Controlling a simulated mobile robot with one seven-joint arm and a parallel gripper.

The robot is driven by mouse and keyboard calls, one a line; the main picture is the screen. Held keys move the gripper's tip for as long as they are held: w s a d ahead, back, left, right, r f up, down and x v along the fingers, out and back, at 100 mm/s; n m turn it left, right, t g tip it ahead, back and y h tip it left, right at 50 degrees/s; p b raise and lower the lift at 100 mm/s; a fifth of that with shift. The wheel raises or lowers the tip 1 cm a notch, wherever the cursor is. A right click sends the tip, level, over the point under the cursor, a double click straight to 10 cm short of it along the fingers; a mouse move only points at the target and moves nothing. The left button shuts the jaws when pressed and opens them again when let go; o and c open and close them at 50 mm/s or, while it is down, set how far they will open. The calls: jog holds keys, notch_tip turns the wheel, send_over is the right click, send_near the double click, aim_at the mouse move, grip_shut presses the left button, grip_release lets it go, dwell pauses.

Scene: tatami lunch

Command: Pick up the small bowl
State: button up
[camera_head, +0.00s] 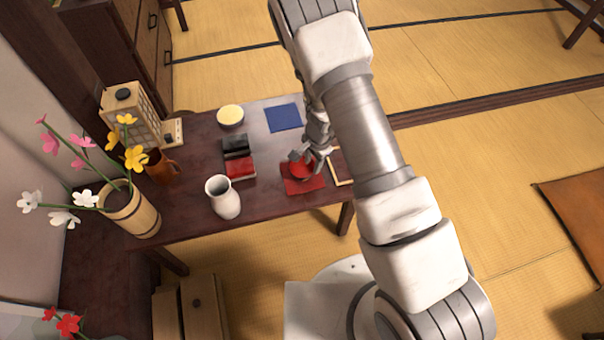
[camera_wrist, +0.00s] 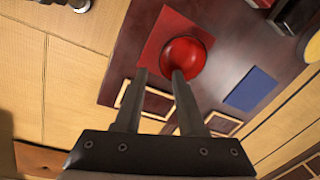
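A small red bowl (camera_wrist: 187,57) sits on a red square mat (camera_wrist: 170,24) on the dark table. In the head view the bowl (camera_head: 300,172) is partly hidden under my gripper (camera_head: 304,160). In the wrist view my gripper (camera_wrist: 159,75) has its two fingers spread apart with nothing between the tips. The right fingertip overlaps the bowl's near rim, and the left one lies over the mat's edge beside the bowl. I cannot tell whether either finger touches the bowl.
On the low table (camera_head: 262,202) are a white vase (camera_head: 222,198), black and red boxes (camera_head: 240,168), a bowl with yellow contents (camera_head: 230,116), a blue mat (camera_head: 284,118) and a wooden-framed tray (camera_head: 341,168). A flower bucket (camera_head: 133,212) and a lantern (camera_head: 130,115) stand at left.

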aim_at(311, 175)
jog(key=f, duration=0.2)
jog(key=w+f+b, duration=0.1)
jog(key=f, duration=0.2)
jog(key=f+b, duration=0.1)
jog(key=f, duration=0.2)
jog(key=shift+w+a, duration=0.15)
grip_shut()
dwell(1.2)
